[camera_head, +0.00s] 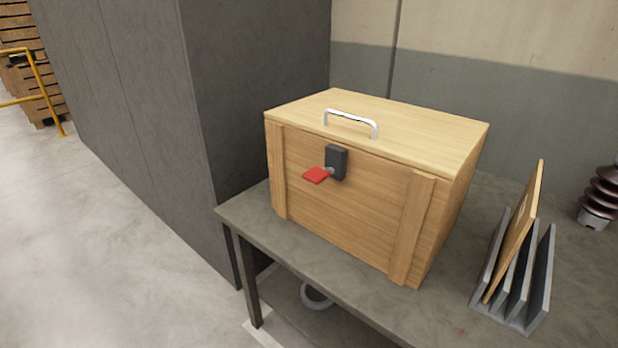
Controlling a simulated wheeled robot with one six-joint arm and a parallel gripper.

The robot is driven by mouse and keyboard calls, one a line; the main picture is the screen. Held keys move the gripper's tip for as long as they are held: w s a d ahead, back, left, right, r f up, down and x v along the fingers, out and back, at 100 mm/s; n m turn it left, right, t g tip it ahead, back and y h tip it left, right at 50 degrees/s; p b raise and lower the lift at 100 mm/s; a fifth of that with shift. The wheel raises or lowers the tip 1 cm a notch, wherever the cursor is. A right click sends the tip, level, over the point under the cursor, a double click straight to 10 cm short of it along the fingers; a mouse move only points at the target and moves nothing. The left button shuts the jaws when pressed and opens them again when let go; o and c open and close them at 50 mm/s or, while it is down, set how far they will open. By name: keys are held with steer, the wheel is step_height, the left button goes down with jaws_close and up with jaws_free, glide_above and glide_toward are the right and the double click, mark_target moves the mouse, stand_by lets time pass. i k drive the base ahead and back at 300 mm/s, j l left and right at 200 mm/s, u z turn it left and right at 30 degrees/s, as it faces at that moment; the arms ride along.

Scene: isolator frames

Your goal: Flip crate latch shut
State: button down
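A wooden crate (340,205) stands on a grey table (465,210), with its lid (420,125) down. A metal handle (350,121) is on top of the lid. On the crate's front, near the lid's edge, is a latch with a dark block (336,162) and a red tab (316,175). The red tab sticks out from the front toward the left, roughly level. I cannot tell whether it touches a catch. My gripper is not in view.
A grey rack (537,290) holding a thin wooden board (519,225) stands right of the crate. A ribbed brown insulator (602,195) is at the far right. A tall dark cabinet (255,90) rises behind the crate at left. The floor at left is clear.

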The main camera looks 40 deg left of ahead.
mark_target(315, 175)
steer(key=u, duration=1.55)
